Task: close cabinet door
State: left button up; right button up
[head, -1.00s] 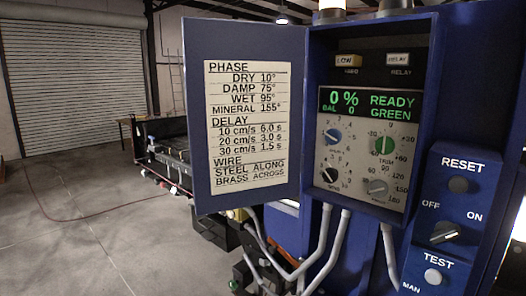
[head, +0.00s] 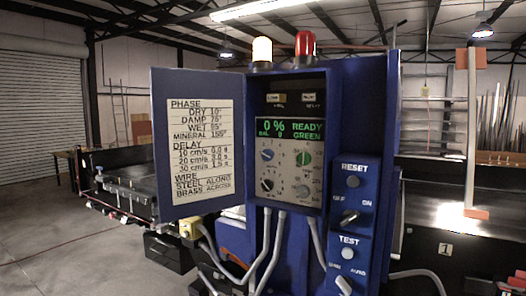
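The blue cabinet door (head: 236,111) stands wide open, swung out to the left of the cabinet. A white label on it lists phase, delay and wire settings. The blue control cabinet (head: 322,86) is open at the front. Its inner panel (head: 285,182) shows a lit green display reading 0 % READY GREEN, with several knobs below. Neither of my grippers shows in the head view.
A blue side box (head: 373,172) with RESET, OFF/ON and TEST controls juts out at the cabinet's lower right. Grey conduits (head: 262,250) hang below. A conveyor (head: 125,190) runs behind at left. Floor at the lower left (head: 60,250) is clear.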

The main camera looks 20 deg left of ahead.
aim_at(197, 115)
jog(key=j+z, duration=0.15)
jog(key=z, duration=0.35)
jog(key=i+j+z, duration=0.1)
jog(key=z, duration=0.35)
jog(key=j+z, duration=0.2)
jog(key=z, duration=0.3)
jog(key=j+z, duration=0.15)
jog(key=z, duration=0.3)
jog(key=k+j, duration=0.15)
jog(key=j, duration=0.3)
jog(key=k+j, duration=0.1)
jog(key=j, duration=0.35)
jog(key=k+j, duration=0.15)
jog(key=j, duration=0.3)
jog(key=k+j, duration=0.1)
jog(key=j, duration=0.35)
jog(key=k+j, duration=0.15)
jog(key=j, duration=0.3)
jog(key=k+j, duration=0.15)
jog(key=j, duration=0.3)
jog(key=k+j, duration=0.1)
jog(key=j, duration=0.4)
jog(key=k+j+z, duration=0.1)
jog(key=j, duration=0.35)
